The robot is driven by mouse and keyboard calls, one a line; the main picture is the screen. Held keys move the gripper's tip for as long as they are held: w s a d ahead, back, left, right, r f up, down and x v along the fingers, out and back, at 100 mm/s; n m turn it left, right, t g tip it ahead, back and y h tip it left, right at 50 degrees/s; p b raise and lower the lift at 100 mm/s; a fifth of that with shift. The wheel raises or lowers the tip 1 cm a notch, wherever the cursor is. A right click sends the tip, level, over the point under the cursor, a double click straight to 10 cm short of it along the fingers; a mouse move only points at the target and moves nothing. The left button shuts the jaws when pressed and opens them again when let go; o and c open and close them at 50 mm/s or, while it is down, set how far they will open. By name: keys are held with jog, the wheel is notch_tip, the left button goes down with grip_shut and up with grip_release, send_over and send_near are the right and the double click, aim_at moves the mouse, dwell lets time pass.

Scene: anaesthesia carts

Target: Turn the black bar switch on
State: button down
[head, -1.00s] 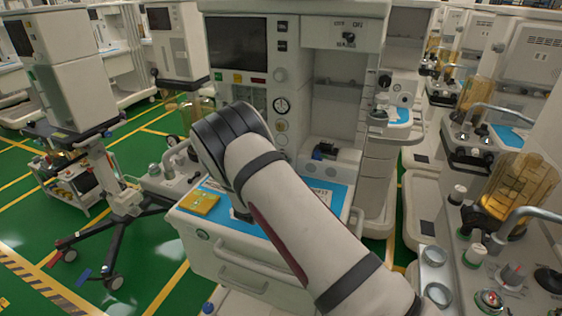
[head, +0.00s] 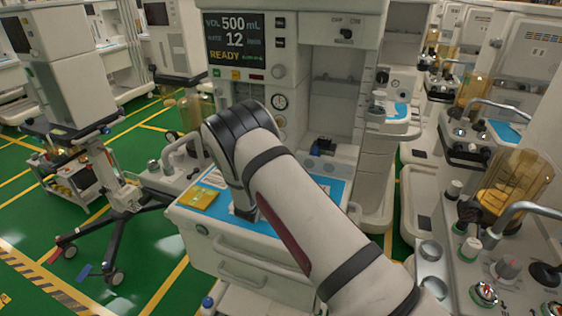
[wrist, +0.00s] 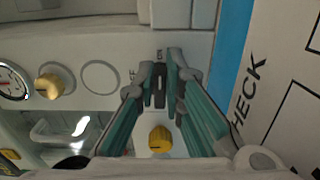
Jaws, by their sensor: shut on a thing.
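The black bar switch (wrist: 159,86) shows in the wrist view on the machine's pale panel, its bar in line with the small ON lettering (wrist: 160,57). My gripper (wrist: 161,80) has its fingertips on both sides of the bar and is shut on it. In the head view my arm hides the gripper and this switch. The machine's screen (head: 237,41) is lit and reads VOL 500 mL, 12 and READY.
A yellow knob (wrist: 160,138) sits between my fingers, farther down the wrist view. Another yellow knob (wrist: 49,86) and a gauge (wrist: 13,80) are at left. A dark knob (head: 347,37) is on the machine's upper right panel. A yellow packet (head: 199,197) lies on the blue worktop.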

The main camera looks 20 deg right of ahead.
jog(key=shift+f, duration=0.1)
jog(key=c, duration=1.7)
grip_release()
jog(key=v, duration=1.2)
